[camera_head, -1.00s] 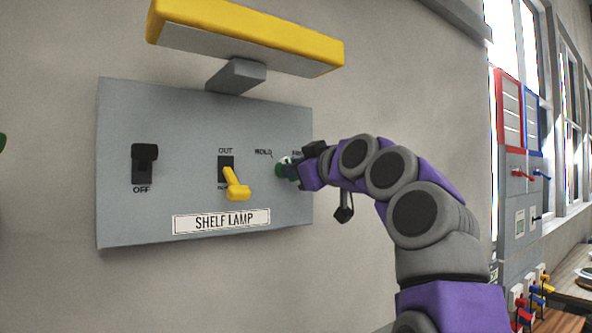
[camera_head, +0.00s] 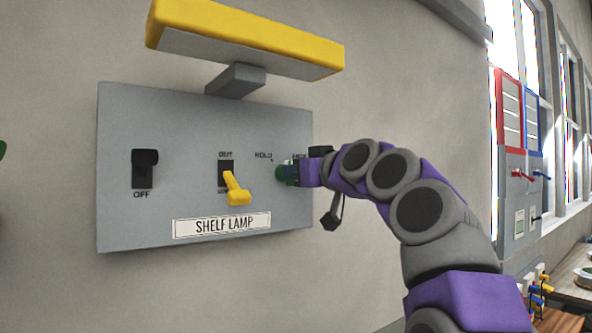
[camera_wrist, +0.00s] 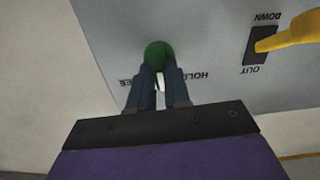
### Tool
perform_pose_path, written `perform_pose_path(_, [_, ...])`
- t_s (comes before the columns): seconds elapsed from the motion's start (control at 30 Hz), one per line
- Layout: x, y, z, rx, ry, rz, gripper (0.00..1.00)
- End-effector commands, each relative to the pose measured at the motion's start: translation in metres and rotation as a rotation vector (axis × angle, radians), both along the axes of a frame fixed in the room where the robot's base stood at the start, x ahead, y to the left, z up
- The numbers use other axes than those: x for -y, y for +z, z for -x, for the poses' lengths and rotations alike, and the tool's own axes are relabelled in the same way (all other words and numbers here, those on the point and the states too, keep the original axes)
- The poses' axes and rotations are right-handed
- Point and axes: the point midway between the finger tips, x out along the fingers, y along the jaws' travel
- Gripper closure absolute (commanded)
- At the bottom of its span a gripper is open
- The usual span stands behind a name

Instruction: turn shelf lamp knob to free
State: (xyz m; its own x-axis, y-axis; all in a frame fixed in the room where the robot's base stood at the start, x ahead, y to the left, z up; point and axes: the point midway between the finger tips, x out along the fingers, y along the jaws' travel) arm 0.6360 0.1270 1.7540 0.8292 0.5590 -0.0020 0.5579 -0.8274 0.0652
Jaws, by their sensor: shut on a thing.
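The green knob (camera_head: 283,174) sits on the right part of the grey shelf lamp panel (camera_head: 140,222), and my gripper (camera_head: 297,173) hides most of it. In the wrist view, which is upside down to the lettering, the fingers of my gripper (camera_wrist: 161,70) are shut on the green knob (camera_wrist: 157,50), one on each side. A white mark shows on the knob between the fingers. It lies between the HOLD label (camera_wrist: 191,76) and the partly hidden FREE label (camera_wrist: 130,82).
A yellow lever (camera_head: 237,190) sits left of the knob on an OUT/DOWN switch. A black switch (camera_head: 145,168) marked OFF is farther left. A yellow lamp hood (camera_head: 250,35) juts out above the panel. Another panel with red and blue parts (camera_head: 518,160) stands at right.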

Motion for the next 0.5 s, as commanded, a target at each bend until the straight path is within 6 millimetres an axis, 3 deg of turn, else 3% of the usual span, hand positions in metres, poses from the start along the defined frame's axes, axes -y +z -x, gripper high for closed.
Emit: perform_pose_path(0.5, [0.0015,0.0050,-0.0003,-0.272,0.001,-0.407,1.00])
